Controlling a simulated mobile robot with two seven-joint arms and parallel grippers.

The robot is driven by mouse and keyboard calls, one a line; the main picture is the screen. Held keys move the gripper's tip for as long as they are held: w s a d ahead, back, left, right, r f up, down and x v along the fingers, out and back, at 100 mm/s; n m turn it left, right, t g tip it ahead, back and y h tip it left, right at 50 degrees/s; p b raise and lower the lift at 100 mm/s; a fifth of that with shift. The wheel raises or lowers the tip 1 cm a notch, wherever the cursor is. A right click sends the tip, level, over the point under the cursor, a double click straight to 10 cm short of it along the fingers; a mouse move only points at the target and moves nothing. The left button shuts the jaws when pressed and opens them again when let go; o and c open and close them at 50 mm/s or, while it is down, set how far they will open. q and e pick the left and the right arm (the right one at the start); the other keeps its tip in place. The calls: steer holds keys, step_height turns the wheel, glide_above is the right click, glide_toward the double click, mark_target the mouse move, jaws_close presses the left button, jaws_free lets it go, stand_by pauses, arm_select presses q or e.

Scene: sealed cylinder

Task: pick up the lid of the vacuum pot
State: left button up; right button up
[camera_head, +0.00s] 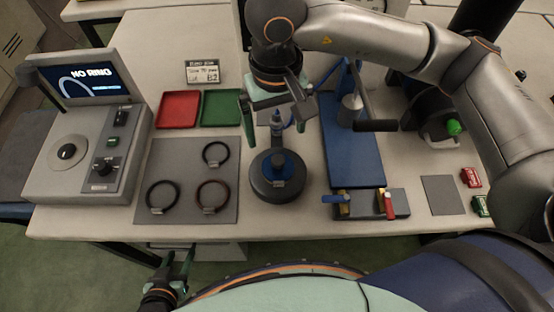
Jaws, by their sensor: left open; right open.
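The vacuum pot (264,192) is a dark round vessel standing upright near the table's front edge, right of the grey mat. Its blue lid (279,167) shows at the middle of the top. A small fitting with blue parts (277,118) rises behind it, between my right gripper's fingers; I cannot tell whether it belongs to the lid. My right gripper (275,116) is open, with green fingers spread, above and behind the pot, apart from the lid. My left gripper (178,262) is open and empty, low at the front left, off the table.
Several rings lie on the grey mat (193,170). Red (179,110) and green (221,109) trays lie behind it. A blue-based press (353,165) stands close right, with a block of coloured handles (367,204) before it. A console (85,160) reading "NO RING" stands left.

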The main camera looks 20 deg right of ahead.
mark_target(278, 160)
step_height(278, 160, down, 6)
steer(key=shift+s+r, duration=0.1)
steer(key=f, duration=0.1)
steer(key=f+p, duration=0.1)
steer(key=f, duration=0.3)
steer(key=shift+s+d, duration=0.1)
steer(key=shift+s, duration=0.15)
steer(key=c, duration=1.2)
